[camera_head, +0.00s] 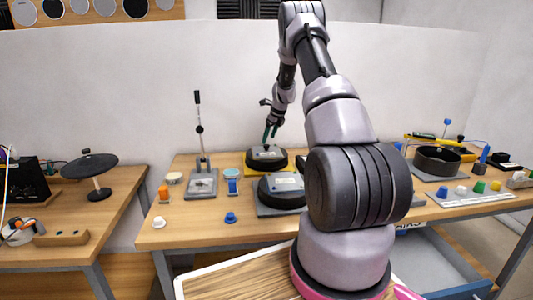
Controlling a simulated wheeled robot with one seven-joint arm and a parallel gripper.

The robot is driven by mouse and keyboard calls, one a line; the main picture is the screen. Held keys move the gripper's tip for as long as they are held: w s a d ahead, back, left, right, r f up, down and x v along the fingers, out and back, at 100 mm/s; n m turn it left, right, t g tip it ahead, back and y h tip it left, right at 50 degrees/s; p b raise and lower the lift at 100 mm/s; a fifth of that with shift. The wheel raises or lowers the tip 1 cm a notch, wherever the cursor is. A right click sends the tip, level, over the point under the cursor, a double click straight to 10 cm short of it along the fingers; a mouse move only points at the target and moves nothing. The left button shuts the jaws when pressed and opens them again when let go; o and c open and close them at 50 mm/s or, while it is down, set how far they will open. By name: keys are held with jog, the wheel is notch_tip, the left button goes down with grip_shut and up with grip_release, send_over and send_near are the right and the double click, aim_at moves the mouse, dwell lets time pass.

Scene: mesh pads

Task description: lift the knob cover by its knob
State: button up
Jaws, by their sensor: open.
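My gripper (270,133) points down with its dark green fingers apart, just above a round black piece (267,163) with a grey top. That piece sits on a yellow pad (247,168) at the back of the middle table. I cannot make out a knob on it; the fingers cover part of its top, and I cannot tell whether they touch it. A second, similar round black piece (271,195) lies in front on a grey pad (265,210), partly hidden by my arm. I cannot tell for sure which piece is the knob cover.
A lever stand (201,180) rises to the left. Small blue (231,217), white (159,222) and orange (163,192) pieces lie on the table (190,235). A black disc on a stand (90,165) is on the left table. A black pan (437,160) stands at right.

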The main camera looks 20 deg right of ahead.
jog(key=x, duration=0.4)
jog(key=shift+f, duration=0.3)
jog(key=shift+s, duration=0.1)
grip_shut()
jog(key=shift+r, duration=0.1)
notch_tip(320, 180, up, 10)
dwell(0.3)
notch_tip(320, 180, up, 6)
send_over(267, 145)
dwell(0.6)
